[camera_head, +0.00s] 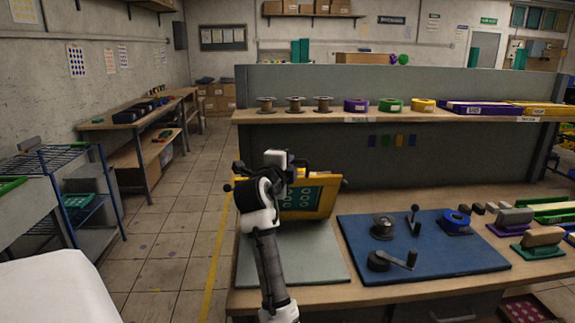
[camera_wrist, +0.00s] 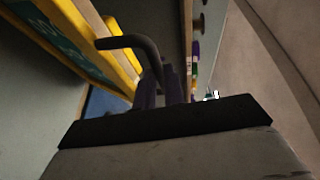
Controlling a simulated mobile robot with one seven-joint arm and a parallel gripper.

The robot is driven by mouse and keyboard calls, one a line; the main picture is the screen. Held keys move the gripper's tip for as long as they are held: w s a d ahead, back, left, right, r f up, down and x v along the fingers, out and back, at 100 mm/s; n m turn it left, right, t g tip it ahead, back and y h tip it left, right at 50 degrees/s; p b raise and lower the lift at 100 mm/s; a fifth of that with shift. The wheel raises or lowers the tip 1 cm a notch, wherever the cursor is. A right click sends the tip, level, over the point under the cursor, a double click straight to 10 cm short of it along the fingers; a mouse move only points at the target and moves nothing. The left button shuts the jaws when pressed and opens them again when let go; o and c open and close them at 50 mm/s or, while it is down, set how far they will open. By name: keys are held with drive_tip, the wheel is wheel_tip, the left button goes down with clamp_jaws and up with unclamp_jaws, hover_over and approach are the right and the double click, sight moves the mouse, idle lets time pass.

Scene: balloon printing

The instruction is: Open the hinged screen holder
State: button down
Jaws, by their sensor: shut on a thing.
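The hinged screen holder is a yellow frame (camera_head: 330,187) around a green screen (camera_head: 298,199) with pale ring shapes. In the head view it stands raised at a steep tilt at the back of a grey base plate (camera_head: 310,262). In the wrist view its yellow edge (camera_wrist: 95,38) runs along the upper left, with a dark bent handle (camera_wrist: 125,42) beside it. My gripper (camera_wrist: 167,85) is shut on this handle. In the head view my arm and hand cover the frame's left part, and the fingertips are hard to make out.
A blue mat (camera_head: 440,262) with cranks and a spool lies right of the base plate. A shelf (camera_head: 420,116) with spools and tape rolls runs behind the frame. Stamps (camera_head: 540,238) and trays stand at the right. The floor aisle on the left is clear.

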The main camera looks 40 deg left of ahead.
drive_tip(key=shift+d+r, duration=0.15)
drive_tip(key=shift+r, duration=0.5)
drive_tip(key=c, duration=1.8)
unclamp_jaws()
drive_tip(key=shift+f, duration=0.1)
drive_tip(key=shift+o, duration=0.2)
drive_tip(key=shift+f, duration=0.1)
drive_tip(key=f+b+v, duration=0.1)
drive_tip(key=b+v, duration=0.4)
drive_tip(key=v, duration=0.8)
drive_tip(key=shift+s+r, duration=0.3)
drive_tip(key=shift+r, duration=0.1)
